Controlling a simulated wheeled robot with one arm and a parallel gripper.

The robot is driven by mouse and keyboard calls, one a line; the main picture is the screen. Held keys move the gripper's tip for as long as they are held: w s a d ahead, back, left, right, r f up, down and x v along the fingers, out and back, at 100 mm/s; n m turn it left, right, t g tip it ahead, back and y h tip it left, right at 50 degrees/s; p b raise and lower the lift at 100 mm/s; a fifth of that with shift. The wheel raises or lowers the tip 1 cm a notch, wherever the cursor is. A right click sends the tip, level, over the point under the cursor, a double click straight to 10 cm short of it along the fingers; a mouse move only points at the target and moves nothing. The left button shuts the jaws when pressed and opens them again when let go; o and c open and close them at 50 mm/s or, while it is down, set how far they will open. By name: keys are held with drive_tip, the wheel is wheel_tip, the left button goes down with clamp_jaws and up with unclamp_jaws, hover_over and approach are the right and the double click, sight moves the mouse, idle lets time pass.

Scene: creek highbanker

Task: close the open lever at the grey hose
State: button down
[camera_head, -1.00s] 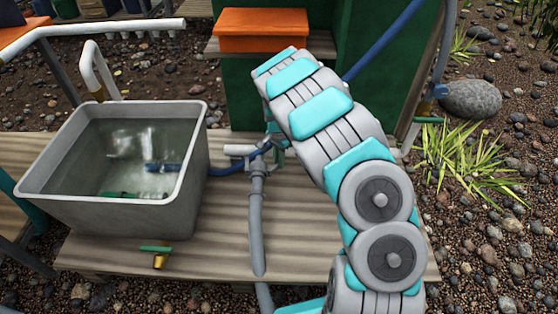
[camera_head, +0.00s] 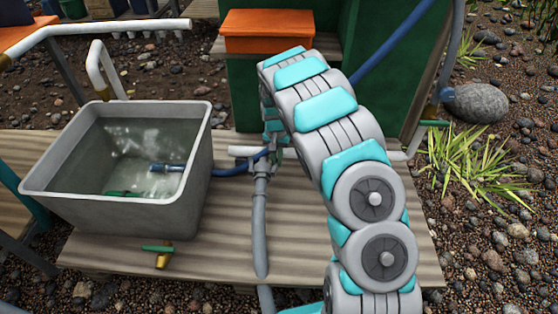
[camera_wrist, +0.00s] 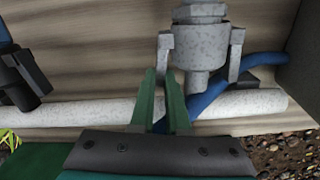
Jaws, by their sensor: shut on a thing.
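The grey hose (camera_head: 259,235) runs over the wooden deck to a grey coupling (camera_head: 262,168). In the wrist view the coupling (camera_wrist: 198,50) is at top centre, with a grey lever on each side: a left lever (camera_wrist: 165,50) and a right lever (camera_wrist: 235,55). My gripper (camera_wrist: 162,78) has two green fingers with their tips on either side of the left lever's end, shut on it. How far each lever stands from the coupling body is hard to tell. In the head view my arm covers most of the gripper and the levers.
A grey tub of water (camera_head: 120,215) stands on the deck (camera_head: 330,262) to the left. A blue hose (camera_head: 232,169) and a white pipe (camera_wrist: 75,112) pass close to the coupling. A brass valve with a green handle (camera_head: 162,258) is at the front. An orange box (camera_head: 268,32) is behind.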

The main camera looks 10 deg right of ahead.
drive_tip(key=shift+w+a+n, duration=0.1)
drive_tip(key=shift+a+n, duration=0.05)
drive_tip(key=shift+n, duration=0.25)
drive_tip(key=c, duration=0.9)
unclamp_jaws()
